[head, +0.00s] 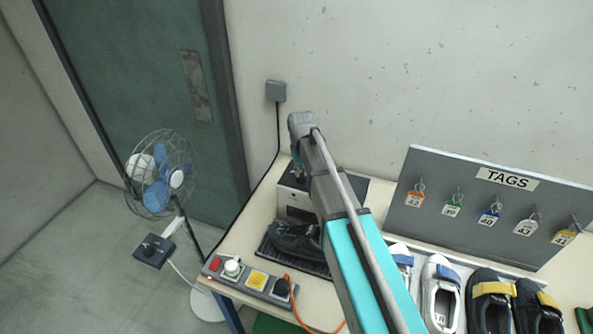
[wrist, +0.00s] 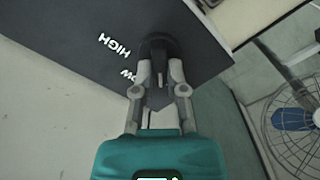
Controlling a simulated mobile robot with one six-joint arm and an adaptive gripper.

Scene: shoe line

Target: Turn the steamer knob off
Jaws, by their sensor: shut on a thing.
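The steamer (head: 294,203) is a box with a dark top and a pale front, standing on the bench below the wall outlet. In the wrist view its dark panel (wrist: 75,45) carries the word HIGH and a partly covered word ending in OW. The black round knob (wrist: 158,44) sits between my fingertips. My gripper (wrist: 157,76) is shut on it. In the head view my gripper (head: 297,172) reaches down onto the steamer's top, and I cannot make out the knob there. The knob's pointer and exact setting cannot be read.
A dark shoe (head: 295,240) lies in front of the steamer. A TAGS board (head: 470,210) and several shoes stand right. A fan (head: 160,180) stands left, and a cable hangs from the outlet (head: 276,91).

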